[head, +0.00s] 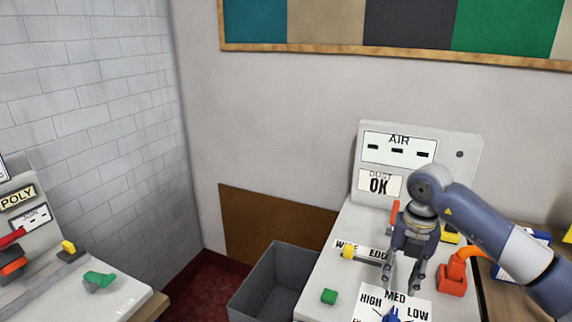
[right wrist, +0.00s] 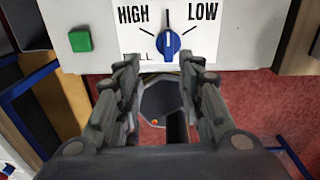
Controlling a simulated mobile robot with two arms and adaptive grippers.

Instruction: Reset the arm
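My right gripper (head: 403,284) hangs above the white machine's bed (head: 335,272), with its fingers pointing down. Its two fingers stand apart with nothing between them, as the right wrist view also shows (right wrist: 166,75). A blue knob (right wrist: 169,44) on the HIGH/MED/LOW dial plate (right wrist: 195,38) is just beyond the fingertips in the right wrist view, and the gripper is not closed on it. The knob's white mark points up, between HIGH and LOW. The knob shows only partly at the bottom of the head view (head: 393,315). My left gripper is not in view.
A green button (head: 329,296), a yellow-ended lever (head: 348,252) and a red-orange fitting (head: 453,278) are near the right gripper. The upright panel (head: 466,158) stands behind it. A grey bin (head: 270,278) is left of the machine. Another machine (head: 128,292) stands far left.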

